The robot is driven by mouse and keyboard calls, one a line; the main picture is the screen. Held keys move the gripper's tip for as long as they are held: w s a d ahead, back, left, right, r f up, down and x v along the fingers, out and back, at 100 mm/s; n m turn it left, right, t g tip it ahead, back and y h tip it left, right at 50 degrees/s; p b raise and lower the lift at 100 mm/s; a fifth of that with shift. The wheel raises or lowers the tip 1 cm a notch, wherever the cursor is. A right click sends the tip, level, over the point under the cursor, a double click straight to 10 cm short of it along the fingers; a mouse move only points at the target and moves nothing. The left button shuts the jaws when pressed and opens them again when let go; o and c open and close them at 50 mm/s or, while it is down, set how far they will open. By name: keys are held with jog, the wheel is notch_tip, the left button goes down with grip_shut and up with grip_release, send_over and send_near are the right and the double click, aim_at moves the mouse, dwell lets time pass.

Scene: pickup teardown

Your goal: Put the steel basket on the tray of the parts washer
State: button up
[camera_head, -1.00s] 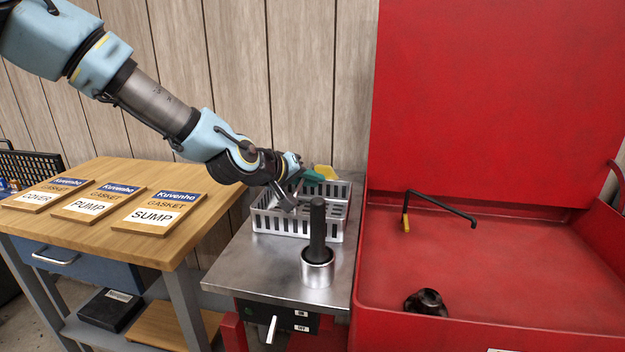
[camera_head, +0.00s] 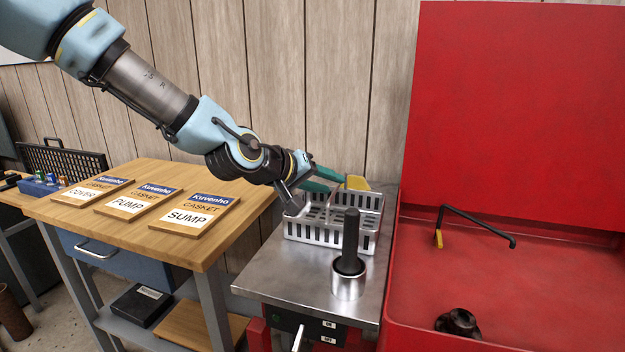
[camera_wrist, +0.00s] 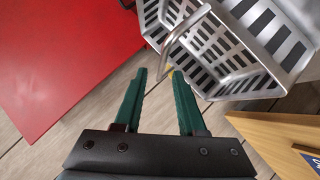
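The steel basket (camera_head: 362,241) is a slotted silver box standing on the steel-topped stand (camera_head: 270,278), left of the red washer. My gripper (camera_head: 340,181) reaches over the basket from the left, green fingers pointing right. In the wrist view my gripper (camera_wrist: 160,72) is open with a gap between its fingers. The wire handle of the basket (camera_wrist: 186,35) comes down at the fingertips; I cannot tell whether it touches them. The parts washer (camera_head: 510,110) has its lid raised, and its red tray (camera_head: 400,285) is visible on the right.
A metal cup with a black upright handle (camera_head: 349,275) stands on the stand in front of the basket. A bent black spout (camera_head: 480,222) and a dark part (camera_head: 457,322) are in the washer. Gasket boards (camera_head: 195,213) lie on the wooden bench. The middle of the washer's tray is clear.

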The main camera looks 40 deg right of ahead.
jog(key=v, duration=0.5)
jog(key=shift+r, duration=0.1)
dwell(0.6)
